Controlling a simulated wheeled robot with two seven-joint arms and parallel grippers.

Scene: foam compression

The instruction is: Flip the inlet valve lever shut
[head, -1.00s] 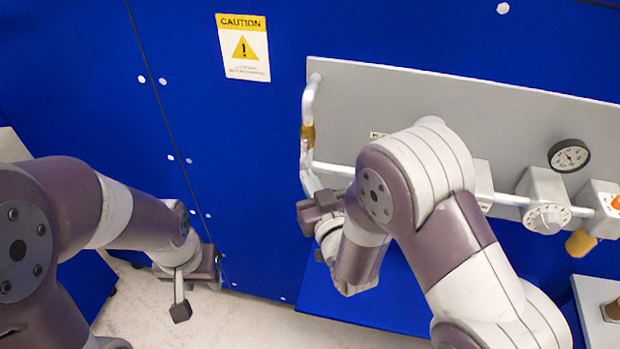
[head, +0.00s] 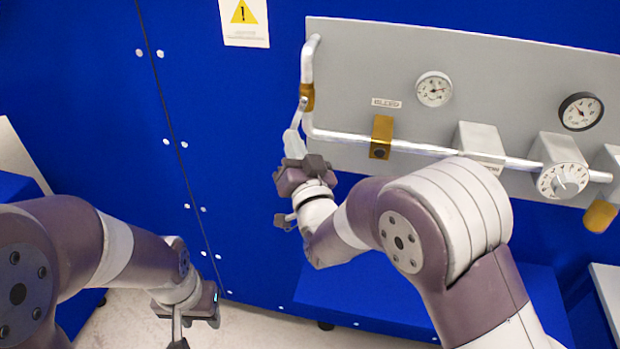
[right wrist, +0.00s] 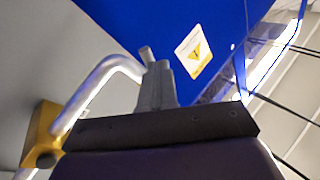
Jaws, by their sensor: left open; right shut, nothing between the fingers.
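The inlet valve is a brass-coloured fitting (head: 307,97) on the upright left part of the silver pipe in the head view. A thin silver lever (head: 300,113) slants down and slightly left from it. My right gripper (head: 294,140) is shut and empty, its fingers pointing up at the lever's lower end. I cannot tell whether they touch. In the right wrist view the shut fingers (right wrist: 157,88) stand in front of a short silver rod end (right wrist: 147,53), probably the lever. They hide the brass fitting there. My left gripper (head: 190,325) is open and low at the left, away from the panel.
The grey panel (head: 350,60) carries gauges, a brass block (head: 381,137) and a dial (head: 562,181). The silver pipe (head: 345,136) bends close beside my right gripper. A blue ledge (head: 420,300) lies below.

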